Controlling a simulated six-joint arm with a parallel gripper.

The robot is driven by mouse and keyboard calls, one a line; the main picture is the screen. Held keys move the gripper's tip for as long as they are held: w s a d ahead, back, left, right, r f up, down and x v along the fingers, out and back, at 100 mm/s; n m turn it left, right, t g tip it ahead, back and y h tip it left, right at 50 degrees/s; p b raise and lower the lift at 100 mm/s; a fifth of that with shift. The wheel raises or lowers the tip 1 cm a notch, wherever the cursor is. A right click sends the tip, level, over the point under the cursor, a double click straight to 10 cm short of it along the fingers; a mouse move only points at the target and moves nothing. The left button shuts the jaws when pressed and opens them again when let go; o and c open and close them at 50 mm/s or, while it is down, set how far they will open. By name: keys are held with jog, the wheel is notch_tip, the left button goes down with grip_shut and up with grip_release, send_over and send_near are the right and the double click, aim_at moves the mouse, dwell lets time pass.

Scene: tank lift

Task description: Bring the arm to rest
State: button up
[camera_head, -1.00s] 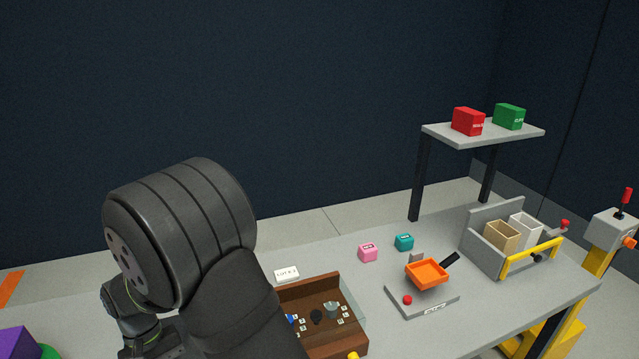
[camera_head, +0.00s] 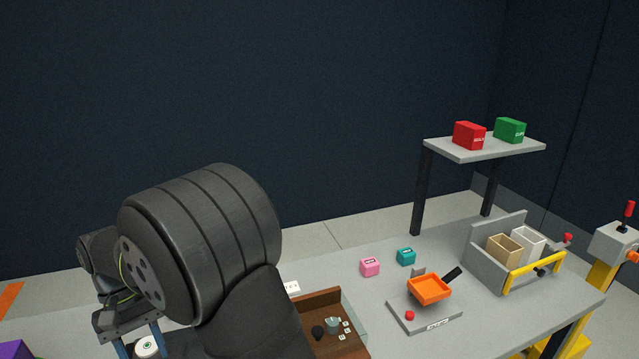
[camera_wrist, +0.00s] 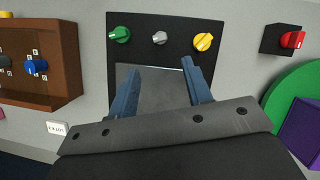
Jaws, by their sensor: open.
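My gripper (camera_wrist: 158,82) is open and empty in the wrist view, its two blue fingers apart above a black panel (camera_wrist: 150,48). The panel carries a green knob (camera_wrist: 120,35), a grey knob (camera_wrist: 160,38) and a yellow knob (camera_wrist: 203,41) beyond the fingertips. In the head view my gripper shows only in part at the lower left, and my dark arm covers the lower middle of the picture.
A brown wooden box (camera_head: 345,337) with knobs stands on the grey table. An orange tray (camera_head: 429,289), pink block (camera_head: 370,267), teal block (camera_head: 406,257) and grey bin holder (camera_head: 485,268) are to the right. A raised shelf (camera_head: 485,149) holds red and green boxes.

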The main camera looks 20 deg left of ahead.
jog(key=v, duration=0.6)
jog(key=x, duration=1.7)
jog(key=shift+s+d+f, duration=0.1)
jog(key=shift+d+f, duration=0.05)
jog(key=shift+f, duration=0.15)
jog(key=n+t, duration=0.1)
jog(key=n, duration=0.1)
jog(key=shift+r+n, duration=0.1)
jog(key=shift+n, duration=0.2)
jog(key=n+t, duration=0.1)
jog(key=n, duration=0.3)
jog(key=shift+s+n+t+h, duration=0.2)
jog(key=shift+n+t+h, duration=0.1)
jog(key=shift+t, duration=0.1)
jog(key=n+t, duration=0.1)
jog(key=n, duration=0.2)
jog(key=n+t+y, duration=0.1)
jog(key=n, duration=0.3)
jog(key=shift+s, duration=0.15)
